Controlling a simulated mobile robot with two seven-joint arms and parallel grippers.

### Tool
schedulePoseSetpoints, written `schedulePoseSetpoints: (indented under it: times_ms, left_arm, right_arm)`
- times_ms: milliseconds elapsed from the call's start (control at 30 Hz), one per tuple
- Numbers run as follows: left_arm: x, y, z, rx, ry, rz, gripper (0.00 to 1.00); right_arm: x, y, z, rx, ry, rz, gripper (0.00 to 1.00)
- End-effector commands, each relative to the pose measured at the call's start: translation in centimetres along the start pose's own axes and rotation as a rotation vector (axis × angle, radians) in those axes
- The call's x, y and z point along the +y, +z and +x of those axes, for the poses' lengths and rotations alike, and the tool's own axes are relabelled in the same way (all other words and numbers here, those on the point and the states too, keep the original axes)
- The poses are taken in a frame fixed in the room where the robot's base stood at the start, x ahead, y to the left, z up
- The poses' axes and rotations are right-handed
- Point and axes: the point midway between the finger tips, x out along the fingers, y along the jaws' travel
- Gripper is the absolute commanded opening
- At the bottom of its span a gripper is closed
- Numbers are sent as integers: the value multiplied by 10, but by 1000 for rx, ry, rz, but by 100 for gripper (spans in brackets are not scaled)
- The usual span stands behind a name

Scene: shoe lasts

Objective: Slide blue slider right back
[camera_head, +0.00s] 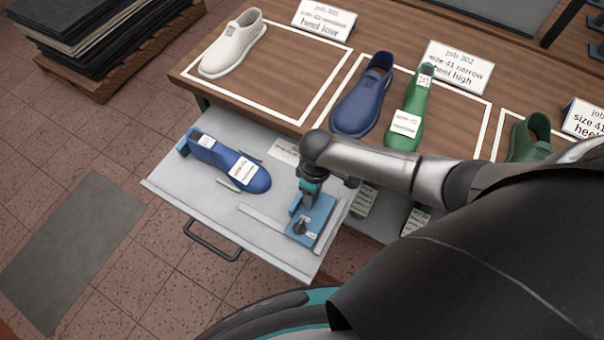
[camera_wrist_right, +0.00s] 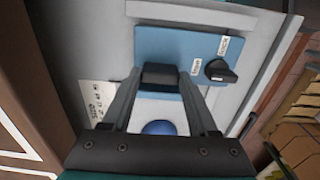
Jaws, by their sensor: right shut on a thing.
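The blue slider (camera_head: 318,213) is a flat blue plate on the right part of the pulled-out grey tray (camera_head: 165,180). It carries a dark knob (camera_head: 299,226) and small white labels. My right gripper (camera_head: 309,203) points down at the slider. In the right wrist view its fingers are shut on a dark block (camera_wrist_right: 160,76) that stands on the blue slider (camera_wrist_right: 180,45). The knob (camera_wrist_right: 219,70) is beside the right finger there. A blue shoe last (camera_head: 230,163) with white labels lies on the left part of the tray. My left gripper is not in view.
A wooden table (camera_head: 290,62) behind the tray holds a white shoe (camera_head: 233,43), a blue shoe (camera_head: 363,98) and a green last (camera_head: 408,118) with job cards. Metal rails (camera_head: 262,226) lie on the tray. A handle (camera_head: 212,243) is on its front. A small printed card (camera_head: 285,150) lies behind.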

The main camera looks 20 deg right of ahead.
Motion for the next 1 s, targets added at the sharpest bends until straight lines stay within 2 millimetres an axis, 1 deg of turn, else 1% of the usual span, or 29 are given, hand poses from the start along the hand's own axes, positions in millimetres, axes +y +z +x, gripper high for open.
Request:
schedulePoseSetpoints:
  times_ms: [33,100,367,400,600,667,900,1000]
  left_arm:
    - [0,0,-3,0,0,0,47]
    - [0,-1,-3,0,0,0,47]
    - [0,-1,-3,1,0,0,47]
    - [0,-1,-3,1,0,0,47]
    - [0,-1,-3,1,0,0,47]
    - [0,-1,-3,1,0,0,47]
    - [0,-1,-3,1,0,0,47]
    - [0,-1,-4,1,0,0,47]
  right_arm:
    - [0,4,-1,-6,-1,2,0]
    - [0,6,0,-6,-1,2,0]
    - [0,8,1,-11,0,1,0]
    - [0,8,1,-12,0,1,62]
    - [0,6,0,-8,0,0,84]
    - [0,6,0,-6,0,0,90]
    - [0,4,0,-3,0,0,90]
    - [0,4,-5,-3,0,0,90]
